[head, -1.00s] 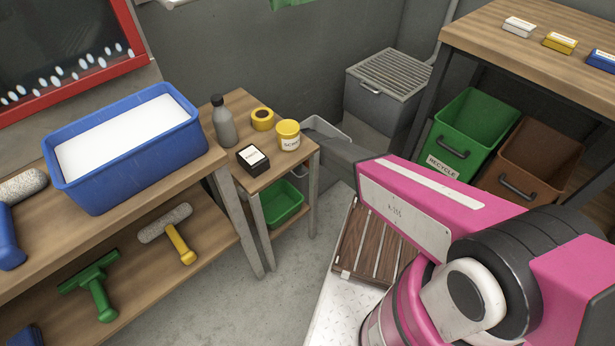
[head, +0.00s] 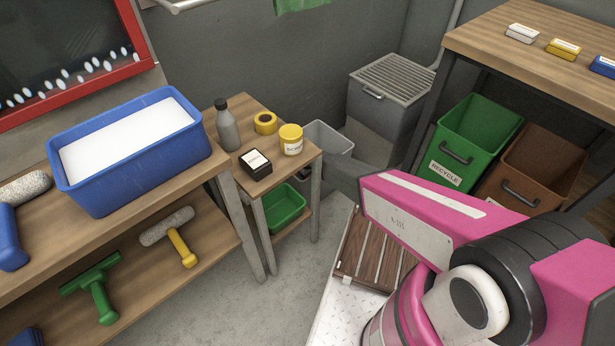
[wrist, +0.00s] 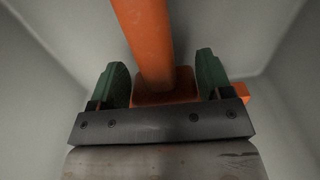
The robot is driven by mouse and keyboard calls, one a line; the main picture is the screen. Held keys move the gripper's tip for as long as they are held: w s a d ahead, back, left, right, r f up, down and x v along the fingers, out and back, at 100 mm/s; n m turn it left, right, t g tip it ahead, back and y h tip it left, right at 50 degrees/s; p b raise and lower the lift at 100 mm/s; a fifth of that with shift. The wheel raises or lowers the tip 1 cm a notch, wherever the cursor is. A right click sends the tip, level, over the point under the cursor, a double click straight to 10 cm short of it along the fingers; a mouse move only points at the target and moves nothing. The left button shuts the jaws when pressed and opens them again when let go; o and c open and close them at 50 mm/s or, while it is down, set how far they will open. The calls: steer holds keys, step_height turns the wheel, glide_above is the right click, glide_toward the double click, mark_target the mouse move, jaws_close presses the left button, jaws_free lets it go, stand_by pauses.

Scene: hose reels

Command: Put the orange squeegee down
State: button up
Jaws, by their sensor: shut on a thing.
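The orange squeegee (wrist: 150,45) is in the wrist view, its handle running up between the two green fingers of my gripper (wrist: 160,78). My gripper is shut on it, and part of its orange body shows beside the right finger. Pale grey walls surround the gripper and squeegee in the wrist view, like the inside of a bin. The squeegee and fingers are hidden in the head view.
The small wooden table (head: 245,105) holds a grey bottle, yellow tape, a yellow-lidded jar and a black box. A blue tub (head: 130,165) sits on the left bench. A green recycle bin (head: 460,165) and a brown bin (head: 525,185) stand at right, near a grated grey box (head: 385,110).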

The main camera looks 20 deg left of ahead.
steer(key=shift+f, duration=0.5)
steer(key=o, duration=0.9)
steer(key=shift+r, duration=0.1)
step_height(320, 180, up, 13)
steer(key=shift+r, duration=0.1)
